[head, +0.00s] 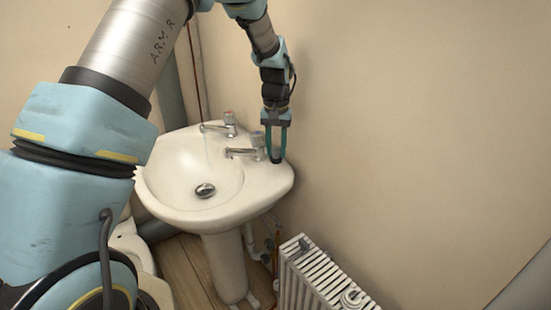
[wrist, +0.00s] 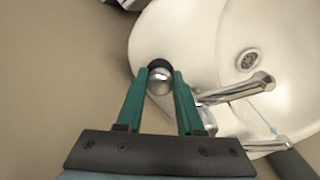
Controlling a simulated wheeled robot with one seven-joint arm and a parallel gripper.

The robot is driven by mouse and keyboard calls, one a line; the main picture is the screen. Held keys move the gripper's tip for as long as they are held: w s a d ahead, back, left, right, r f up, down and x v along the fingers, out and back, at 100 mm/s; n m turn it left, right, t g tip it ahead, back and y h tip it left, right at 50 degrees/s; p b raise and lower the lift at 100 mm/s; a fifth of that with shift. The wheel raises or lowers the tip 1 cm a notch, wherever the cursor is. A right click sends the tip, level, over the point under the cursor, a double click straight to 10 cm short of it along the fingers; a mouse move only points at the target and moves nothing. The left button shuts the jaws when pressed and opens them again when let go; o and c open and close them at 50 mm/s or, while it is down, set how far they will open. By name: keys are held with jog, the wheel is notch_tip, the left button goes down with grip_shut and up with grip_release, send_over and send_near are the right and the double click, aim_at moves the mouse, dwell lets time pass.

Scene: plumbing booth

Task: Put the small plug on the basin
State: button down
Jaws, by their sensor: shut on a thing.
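The white basin (head: 270,185) stands on a pedestal and fills the right side of the wrist view (wrist: 205,45). My gripper (head: 276,155) points down at the basin's right rim, beside the nearer tap. In the wrist view its two green fingers (wrist: 160,80) are closed around the small plug (wrist: 159,79), which shows a dark rim and a shiny grey middle. In the head view the plug (head: 276,161) is a small dark shape at the fingertips, over the rim. It is at or very near the rim surface; I cannot tell whether it touches.
Two chrome taps stand left of my gripper, the nearer tap (head: 245,152) close to the fingers and the farther tap (head: 218,127) behind. The drain (head: 205,190) is in the bowl. A wall (head: 400,120) lies to the right, and a white radiator (head: 318,280) stands below.

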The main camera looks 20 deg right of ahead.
aim_at(276, 154)
jog(key=shift+f+p, duration=0.5)
jog(key=shift+f, duration=1.55)
jog(key=c, duration=0.5)
grip_release()
jog(key=shift+f, duration=0.15)
jog(key=shift+c, duration=0.2)
